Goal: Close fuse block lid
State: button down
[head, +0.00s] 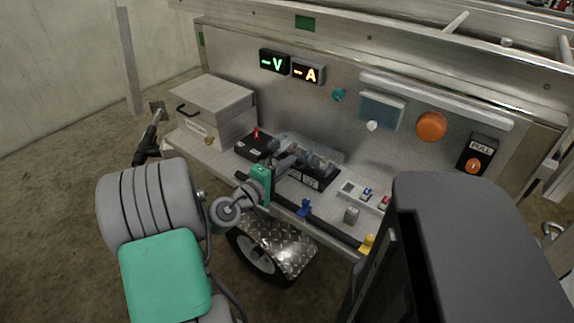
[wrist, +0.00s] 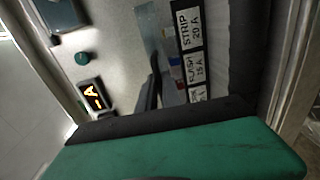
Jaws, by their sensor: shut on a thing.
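The fuse block (head: 312,179) is a black box with white labels on the trailer's shelf, seen in the head view. Its clear lid (head: 322,150) stands raised over the coloured fuses. In the wrist view the block's labels (wrist: 189,30) read STRIP 20 A and FLASH 15 A, and a strip of the clear lid (wrist: 148,32) shows beside them. My gripper (head: 288,160) is at the left end of the block, its fingers shut on the lid's edge. The exact contact is small and partly hidden. A dark finger (wrist: 153,90) shows in the wrist view.
A black box with a red knob (head: 256,144) and a metal case (head: 215,110) stand left of the block. A switch panel (head: 365,195) is at its right. V (head: 274,62) and A (head: 308,72) displays are on the wall behind. A dark rail (head: 320,222) runs along the front.

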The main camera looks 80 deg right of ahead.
jog(key=c, duration=1.6)
grip_release()
jog(key=shift+o, duration=0.2)
jog(key=v, duration=0.7)
jog(key=shift+d+p, duration=0.1)
jog(key=shift+p, duration=0.2)
jog(key=shift+w+a, duration=0.2)
jog(key=shift+a, duration=0.25)
